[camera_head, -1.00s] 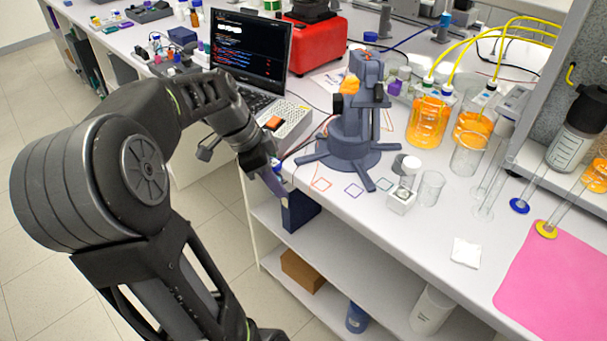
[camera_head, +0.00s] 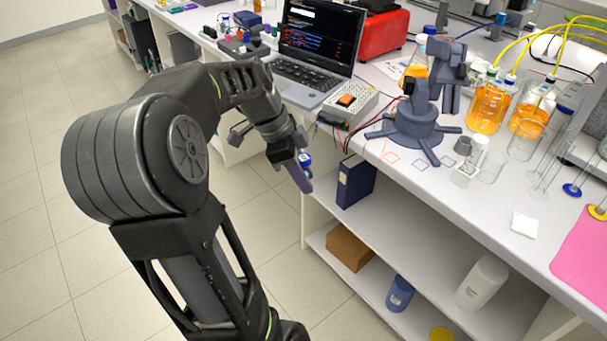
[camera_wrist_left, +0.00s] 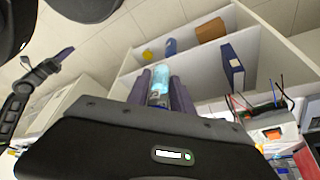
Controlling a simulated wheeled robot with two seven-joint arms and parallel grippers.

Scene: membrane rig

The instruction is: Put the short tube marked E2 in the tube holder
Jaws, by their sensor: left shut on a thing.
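My left gripper (camera_head: 304,178) hangs in front of the bench, left of the dark blue binder, with its fingers pointing down. It is shut on a short tube, clear and pale blue (camera_wrist_left: 160,78), between its fingers in the left wrist view. A blue and white end of the tube (camera_head: 306,159) shows beside the fingers in the head view. I cannot read its marking. A dark arm part with a purple-grey tip (camera_wrist_left: 50,66), likely my right gripper, shows at the left of the wrist view; its opening is unclear. I cannot identify the tube holder with certainty.
A rack with coloured caps (camera_head: 243,44) stands left of the laptop (camera_head: 318,42). A small blue-grey robot arm (camera_head: 418,122) stands near the bench's front edge. Shelves hold a binder (camera_head: 354,182) and brown box (camera_head: 348,247).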

